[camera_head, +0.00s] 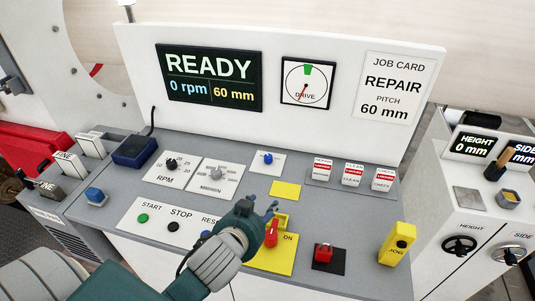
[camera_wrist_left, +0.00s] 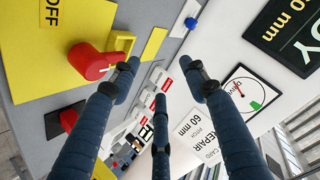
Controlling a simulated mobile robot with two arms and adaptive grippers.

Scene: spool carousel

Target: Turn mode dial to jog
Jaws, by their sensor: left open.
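My left gripper (camera_head: 262,208) is open and empty above the front middle of the console. In the left wrist view its fingers (camera_wrist_left: 163,80) are spread, and one fingertip overlaps the red switch handle (camera_wrist_left: 92,62); I cannot tell whether they touch. In the head view this red handle (camera_head: 271,234) stands on a yellow ON/OFF plate (camera_head: 262,261). No label that I can read says mode dial. A small blue knob (camera_head: 267,157) sits on a white plate behind the gripper, also in the wrist view (camera_wrist_left: 191,23). A yellow JOG box (camera_head: 398,243) stands at the right.
An RPM knob (camera_head: 171,164) and a grey dial (camera_head: 215,178) sit at the left. Green start (camera_head: 143,218) and black stop (camera_head: 173,227) buttons lie in front of them. A red switch (camera_head: 323,252) stands right of the gripper. The screen (camera_head: 209,78) reads READY, 0 rpm.

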